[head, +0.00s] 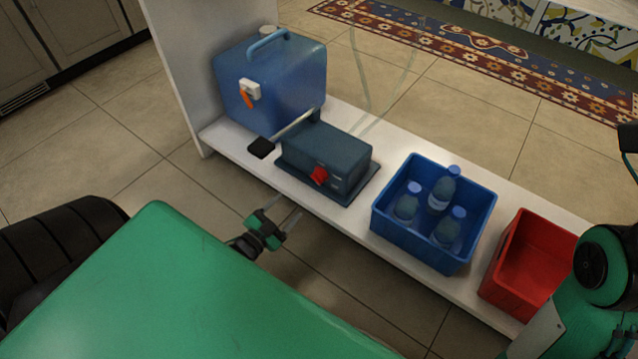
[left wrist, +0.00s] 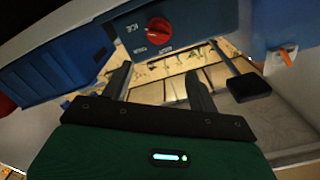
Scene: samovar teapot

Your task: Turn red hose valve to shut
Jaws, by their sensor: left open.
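The red valve knob (head: 319,175) is on the front face of a dark blue-grey box (head: 335,150) with a lever, standing on a white shelf. In the left wrist view the red knob (left wrist: 158,30) shows at the top, on a blue panel with small labels beside it. My left gripper (head: 285,205) is open and empty, in front of and below the box, apart from the knob. Its two fingers (left wrist: 158,78) point towards the panel in the left wrist view. No right gripper can be made out; only part of my right arm shows at the right edge.
A blue cooler-like box (head: 270,85) with an orange tap (head: 247,98) stands at the shelf's left. A blue crate (head: 415,236) with bottles and a red crate (head: 510,275) stand to the right. The black-ended lever (head: 261,148) sticks out left of the knob.

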